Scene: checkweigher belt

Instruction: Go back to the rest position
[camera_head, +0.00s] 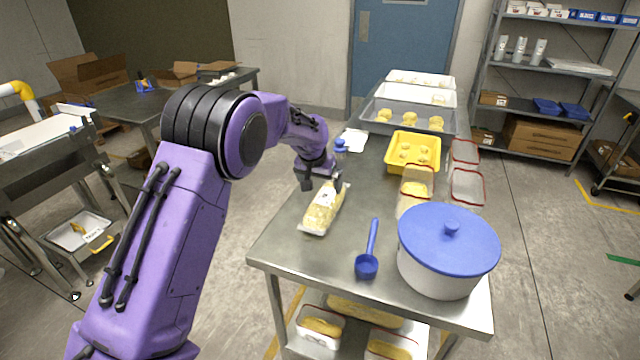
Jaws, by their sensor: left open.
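My left arm comes in from the left and its left gripper (321,184) is over the left part of the steel table (335,258). The left gripper is open, with its fingers at the far end of a clear bag of pale yellow food (323,209). The bag lies on the table near its left edge. I cannot tell whether the fingers touch the bag. My right gripper is not in view.
A white pot with a blue lid (448,238) and a blue scoop (367,262) stand at the near end. A yellow tray (412,152), clear red-rimmed containers (467,187) and a grey tray (408,118) fill the back and right. Open floor lies left of the table.

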